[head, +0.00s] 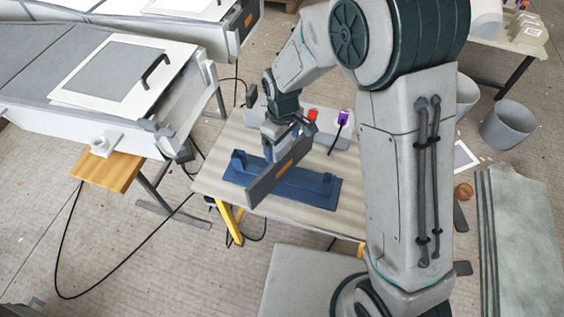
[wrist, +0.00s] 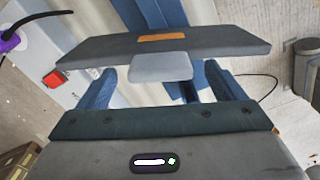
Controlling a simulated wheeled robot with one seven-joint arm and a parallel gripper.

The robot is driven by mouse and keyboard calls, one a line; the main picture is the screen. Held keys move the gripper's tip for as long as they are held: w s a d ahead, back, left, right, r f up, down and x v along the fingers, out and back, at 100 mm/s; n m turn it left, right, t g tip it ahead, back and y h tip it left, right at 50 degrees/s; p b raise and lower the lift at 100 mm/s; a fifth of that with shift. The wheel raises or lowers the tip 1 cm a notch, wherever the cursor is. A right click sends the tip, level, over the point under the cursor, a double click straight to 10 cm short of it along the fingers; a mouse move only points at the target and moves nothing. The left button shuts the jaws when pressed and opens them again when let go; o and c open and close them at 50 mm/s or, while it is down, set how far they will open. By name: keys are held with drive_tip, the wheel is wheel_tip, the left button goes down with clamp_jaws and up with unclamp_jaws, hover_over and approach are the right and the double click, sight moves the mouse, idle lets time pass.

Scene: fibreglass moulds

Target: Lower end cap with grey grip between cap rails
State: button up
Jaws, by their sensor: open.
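The end cap (head: 277,178) is a dark grey plate with an orange patch, standing on edge at the blue stand (head: 318,192) on the small table. In the wrist view the cap (wrist: 225,41) spans the picture, and its light grey grip (wrist: 160,67) faces me. My gripper (head: 284,152) is at the cap from above. In the wrist view its blue fingers (wrist: 160,80) are apart, one on each side of the grip, with gaps. The near mould (head: 28,118) is at the left, its open end with pale rails (head: 205,72) facing the table. The cap's lower edge is partly hidden.
A grey box with a red button (head: 312,115) and a purple item (head: 343,117) is at the table's back. A second mould (head: 235,40) at the back has a similar cap. A black cable (head: 58,270) crosses the floor.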

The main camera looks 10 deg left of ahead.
drive_tip(key=shift+f, duration=1.05)
drive_tip(key=c, duration=1.8)
drive_tip(key=shift+o, duration=0.2)
drive_tip(key=shift+r, duration=0.1)
